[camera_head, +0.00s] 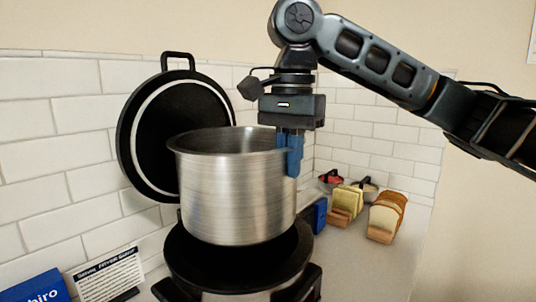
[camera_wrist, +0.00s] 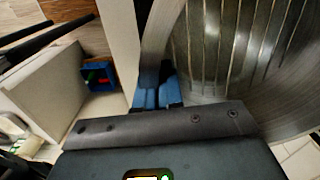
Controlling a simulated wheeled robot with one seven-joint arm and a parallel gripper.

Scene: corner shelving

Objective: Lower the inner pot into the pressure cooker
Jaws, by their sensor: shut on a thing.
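The steel inner pot (camera_head: 236,195) hangs upright above the pressure cooker (camera_head: 240,268) in the head view. My gripper (camera_head: 289,150) is shut on the pot's right rim with its blue fingers. In the wrist view the blue fingertips (camera_wrist: 157,90) pinch the pot wall, and the pot's inside (camera_wrist: 235,55) shows empty. The cooker's black lid (camera_head: 150,135) stands open behind and to the left. The pot's bottom overlaps the cooker's black rim in the picture and hides part of its opening. I cannot tell how large the gap between them is.
Bread slices in wooden holders (camera_head: 384,217) stand on the counter (camera_head: 360,265) to the right, near small red and beige items at the wall. A blue box (camera_head: 38,288) and a printed card (camera_head: 110,275) are at the front left. White tiled walls meet behind the cooker.

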